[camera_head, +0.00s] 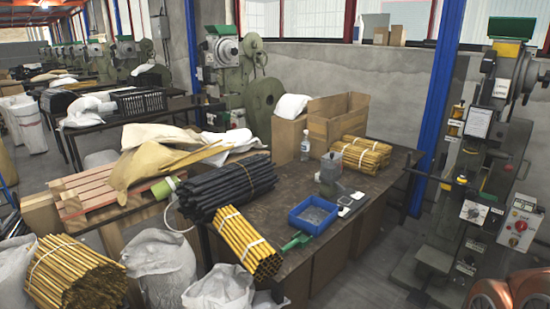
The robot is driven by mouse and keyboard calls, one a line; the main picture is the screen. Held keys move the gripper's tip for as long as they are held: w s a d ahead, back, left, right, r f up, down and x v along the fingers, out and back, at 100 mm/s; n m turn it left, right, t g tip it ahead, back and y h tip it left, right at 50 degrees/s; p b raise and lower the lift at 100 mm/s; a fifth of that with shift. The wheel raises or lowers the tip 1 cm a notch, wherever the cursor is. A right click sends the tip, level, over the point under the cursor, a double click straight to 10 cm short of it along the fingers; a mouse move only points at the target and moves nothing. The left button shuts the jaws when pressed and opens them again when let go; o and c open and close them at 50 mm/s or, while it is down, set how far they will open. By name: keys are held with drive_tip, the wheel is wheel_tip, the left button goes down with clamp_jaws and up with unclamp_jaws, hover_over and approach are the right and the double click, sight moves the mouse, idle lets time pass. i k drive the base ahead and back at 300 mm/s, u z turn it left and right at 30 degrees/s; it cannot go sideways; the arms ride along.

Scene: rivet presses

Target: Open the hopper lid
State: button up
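A green hopper (511,28) sits on top of the rivet press (500,75) at the far right. It is small in the picture, and I cannot clearly tell its lid apart or see whether the lid is open or shut. Another press (222,52) stands further back, left of centre, with a similar green hopper (221,30) on its top. My gripper is not in view. Rounded copper-coloured parts show in the bottom right corner, below the near press.
A blue post (436,105) stands between the bench and the near press. Sacks and a yellow bundle (75,275) fill the lower left.

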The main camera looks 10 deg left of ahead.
sight(332, 156)
drive_tip(key=u, duration=0.15)
drive_tip(key=i, duration=1.2)
drive_tip(key=u, duration=1.2)
drive_tip(key=i, duration=0.4)
drive_tip(key=u, duration=0.4)
